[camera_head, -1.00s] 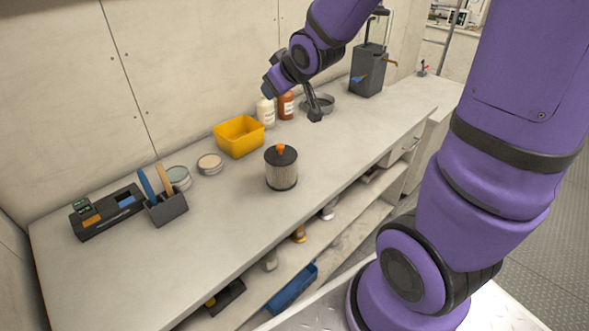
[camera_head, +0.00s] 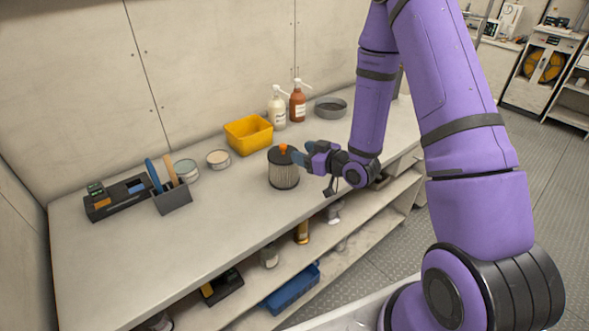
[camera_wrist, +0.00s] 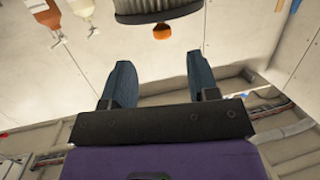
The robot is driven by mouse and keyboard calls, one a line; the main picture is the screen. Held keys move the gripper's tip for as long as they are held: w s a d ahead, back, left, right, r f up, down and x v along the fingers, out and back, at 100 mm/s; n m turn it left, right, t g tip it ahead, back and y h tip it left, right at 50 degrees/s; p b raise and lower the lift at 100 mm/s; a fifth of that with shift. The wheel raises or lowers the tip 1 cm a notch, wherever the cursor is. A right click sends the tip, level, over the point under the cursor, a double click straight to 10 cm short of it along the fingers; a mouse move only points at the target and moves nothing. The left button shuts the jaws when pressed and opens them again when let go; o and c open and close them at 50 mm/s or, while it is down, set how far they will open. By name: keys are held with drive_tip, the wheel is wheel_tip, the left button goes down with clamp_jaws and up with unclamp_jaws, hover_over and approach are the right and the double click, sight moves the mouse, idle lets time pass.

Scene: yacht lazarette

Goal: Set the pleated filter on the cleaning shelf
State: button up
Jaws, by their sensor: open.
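The pleated filter (camera_head: 284,174) stands upright on the bench top, a pleated cylinder with a dark cap and an orange knob. It also shows at the top of the wrist view (camera_wrist: 158,10), with its knob towards my gripper. My gripper (camera_head: 299,156) is at the filter's right side, near cap height. In the wrist view my gripper's (camera_wrist: 160,62) two blue fingers are apart with nothing between them, and the filter is beyond their tips. No label marks a cleaning shelf; an open shelf (camera_head: 240,308) runs under the bench.
A yellow bin (camera_head: 248,135), white bottle (camera_head: 277,110), brown bottle (camera_head: 298,103) and round grey pan (camera_head: 331,107) stand behind the filter. Tins and a brush holder (camera_head: 172,199) are to its left. A blue tray (camera_head: 292,288) and several containers occupy the under-bench shelf. The front bench top is clear.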

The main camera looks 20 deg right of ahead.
sight(279, 151)
drive_tip(key=x, duration=0.4)
drive_tip(key=shift+w+a+f, duration=0.1)
drive_tip(key=shift+w+f, duration=0.05)
drive_tip(key=shift+f, duration=0.25)
drive_tip(key=x, duration=0.4)
drive_tip(key=shift+w+a+r, duration=0.2)
drive_tip(key=shift+a+r, duration=0.1)
drive_tip(key=shift+r, duration=0.1)
drive_tip(key=shift+w+a+f, duration=0.1)
drive_tip(key=shift+w+a, duration=0.15)
drive_tip(key=shift+w, duration=0.25)
drive_tip(key=shift+c, duration=0.4)
clamp_jaws()
